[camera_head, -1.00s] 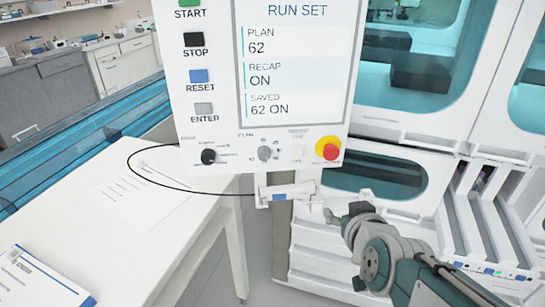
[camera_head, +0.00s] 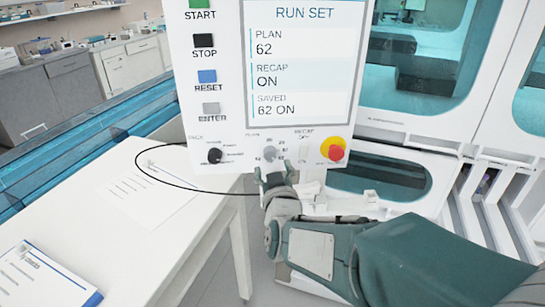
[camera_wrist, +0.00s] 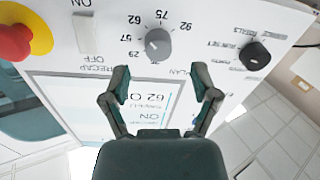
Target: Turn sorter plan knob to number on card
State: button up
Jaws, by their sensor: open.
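The control panel (camera_head: 180,110) has a screen (camera_head: 305,65) reading PLAN 62, RECAP ON, SAVED 62 ON. The grey plan knob (camera_head: 268,155) is at its lower edge. In the wrist view this knob (camera_wrist: 158,44) appears upside down, ringed by 29, 57, 62, 75 and 92; I cannot tell surely which its mark points to. My gripper (camera_head: 274,173) is open just below the knob in the head view. In the wrist view my gripper (camera_wrist: 160,84) has its fingers apart and empty, short of the knob. No card with a readable number shows.
A black knob (camera_head: 215,155) sits left of the plan knob, and a red stop button on yellow (camera_head: 334,150) to the right. A white recap switch (camera_wrist: 95,35) is beside the knob. A white table (camera_head: 110,245) holds papers (camera_head: 40,275); a black cable (camera_head: 150,178) loops over it.

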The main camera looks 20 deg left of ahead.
aim_at(270, 157)
jog(key=x, duration=0.4)
jog(key=shift+w, duration=0.15)
grip_shut()
